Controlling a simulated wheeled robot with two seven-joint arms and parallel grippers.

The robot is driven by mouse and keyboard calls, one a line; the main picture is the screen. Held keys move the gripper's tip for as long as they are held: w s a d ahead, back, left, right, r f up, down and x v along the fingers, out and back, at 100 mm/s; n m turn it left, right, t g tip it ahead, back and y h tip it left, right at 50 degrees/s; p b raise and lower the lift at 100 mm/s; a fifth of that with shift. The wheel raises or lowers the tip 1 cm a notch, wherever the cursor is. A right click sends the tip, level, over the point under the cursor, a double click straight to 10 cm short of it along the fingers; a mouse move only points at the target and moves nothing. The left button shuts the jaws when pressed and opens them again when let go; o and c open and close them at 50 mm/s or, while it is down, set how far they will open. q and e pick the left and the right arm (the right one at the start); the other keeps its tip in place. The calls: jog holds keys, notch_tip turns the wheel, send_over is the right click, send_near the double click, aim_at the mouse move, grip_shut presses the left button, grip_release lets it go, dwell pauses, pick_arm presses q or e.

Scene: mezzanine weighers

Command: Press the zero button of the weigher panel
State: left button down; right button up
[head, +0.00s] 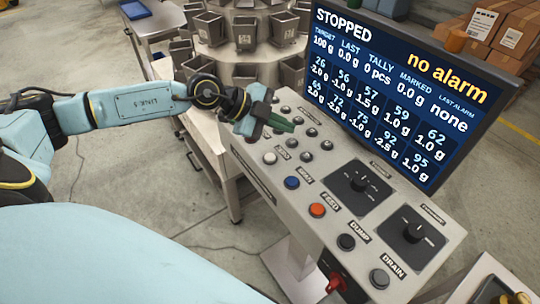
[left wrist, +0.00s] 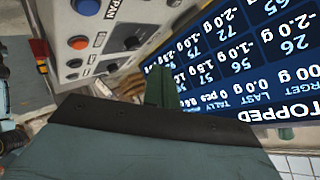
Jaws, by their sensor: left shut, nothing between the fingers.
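The weigher panel (head: 262,180) is a pale sloping console with rows of grey buttons, a blue button (head: 291,182) and an orange button (head: 317,210). I cannot read which button is zero; its label may be hidden or too small. My left gripper (head: 282,124) is shut and empty, its green fingertips over the upper grey buttons. I cannot tell whether they touch the panel. In the left wrist view, its green fingers (left wrist: 161,86) show in front of the panel and screen. My right gripper is not in view.
The screen (head: 400,90) behind the panel reads STOPPED and no alarm. Two rotary knobs (head: 358,183) and a red switch (head: 336,284) are on the console. The ring of weigh buckets (head: 245,35) stands behind, and cardboard boxes (head: 505,30) are at the back right.

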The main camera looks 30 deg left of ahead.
pick_arm(q)
jog(key=a, duration=0.1)
jog(key=a+y, duration=0.1)
jog(key=a, duration=0.1)
jog(key=a+f+y, duration=0.1)
jog(key=a, duration=0.1)
jog(key=shift+f+n+g, duration=0.1)
jog(key=shift+n+g, duration=0.2)
jog(key=shift+g, duration=0.1)
jog(key=shift+f, duration=0.1)
jog(key=b, duration=0.7)
send_over(266, 157)
notch_tip(266, 157, down, 8)
jog(key=shift+r, duration=0.2)
jog(key=shift+a+f+b, duration=0.1)
jog(key=shift+f+b, duration=0.2)
jog(key=shift+f, duration=0.15)
jog(key=shift+f, duration=0.15)
dwell(0.7)
jog(key=shift+f, duration=0.3)
